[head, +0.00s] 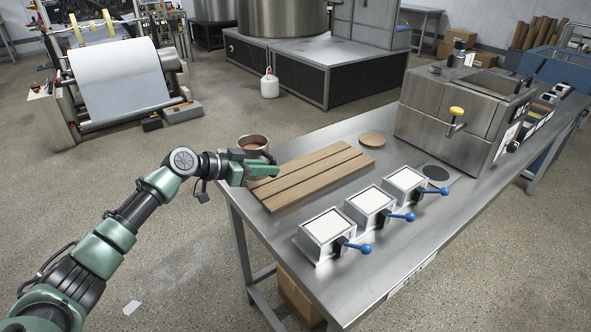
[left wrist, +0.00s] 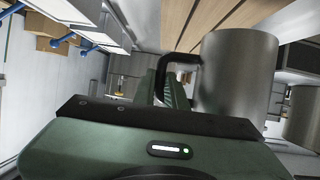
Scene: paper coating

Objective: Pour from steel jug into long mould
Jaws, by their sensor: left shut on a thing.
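The steel jug (head: 254,154) is at the far left corner of the table, behind my left gripper, and looks upright. Something brownish shows inside its rim. My left gripper (head: 264,171) is shut on the jug's dark handle (left wrist: 181,62). The jug's steel side (left wrist: 238,78) fills the right middle of the left wrist view. I cannot tell which thing is the long mould. A long slatted wooden board (head: 315,172) lies just right of the gripper. Three square metal boxes with white tops and blue-knobbed levers (head: 328,226) (head: 370,201) (head: 406,180) stand in a row. My right gripper is not in view.
The steel table (head: 285,235) is clear along its near left side. A round wooden disc (head: 372,139) and a dark round pad (head: 436,173) lie on it. A large steel machine with a yellow-knobbed tap (head: 455,125) stands at the right. A paper roll machine (head: 120,75) stands back left.

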